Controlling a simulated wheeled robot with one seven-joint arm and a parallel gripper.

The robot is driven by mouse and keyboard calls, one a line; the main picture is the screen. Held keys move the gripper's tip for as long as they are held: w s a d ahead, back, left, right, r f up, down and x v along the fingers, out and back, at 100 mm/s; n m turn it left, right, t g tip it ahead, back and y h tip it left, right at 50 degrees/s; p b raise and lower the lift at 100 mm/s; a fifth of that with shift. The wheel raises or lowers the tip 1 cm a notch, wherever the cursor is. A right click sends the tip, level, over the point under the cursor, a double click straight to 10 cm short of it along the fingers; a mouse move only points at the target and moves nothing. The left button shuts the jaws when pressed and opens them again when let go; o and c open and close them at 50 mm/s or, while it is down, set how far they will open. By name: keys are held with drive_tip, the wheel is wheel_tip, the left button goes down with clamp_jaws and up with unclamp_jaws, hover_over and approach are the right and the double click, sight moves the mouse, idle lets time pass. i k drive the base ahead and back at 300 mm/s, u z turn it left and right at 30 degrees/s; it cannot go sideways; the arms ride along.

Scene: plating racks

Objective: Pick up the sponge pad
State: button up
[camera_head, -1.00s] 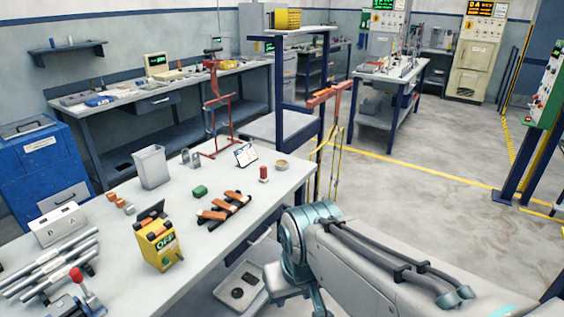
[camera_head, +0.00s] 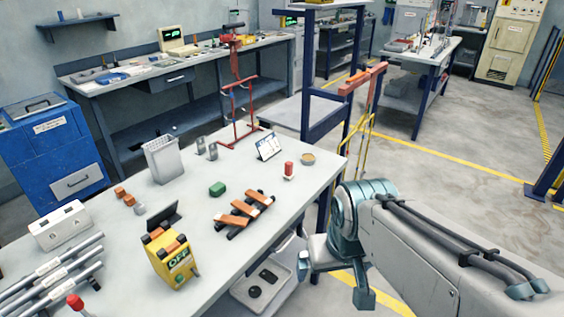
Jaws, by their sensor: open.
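A small green block (camera_head: 217,188), which looks like the sponge pad, lies flat on the light worktable near its middle. It stands clear of the things around it. My gripper (camera_head: 336,286) is off the right front edge of the table, to the right of and nearer than the green block. Its fingers are apart and hold nothing that I can see.
A dark rack with orange-brown bars (camera_head: 243,212) lies just in front of the green block. A yellow box marked OFF (camera_head: 171,257), a grey bin (camera_head: 164,160), a red cylinder (camera_head: 288,170) and a round dish (camera_head: 308,158) also stand on the worktable (camera_head: 125,233). A tray (camera_head: 258,292) sits below.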

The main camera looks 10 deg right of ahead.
sight(288, 175)
drive_tip(key=k, duration=0.5)
drive_tip(key=z, duration=0.35)
drive_tip(key=i, duration=1.55)
drive_tip(key=u, duration=0.65)
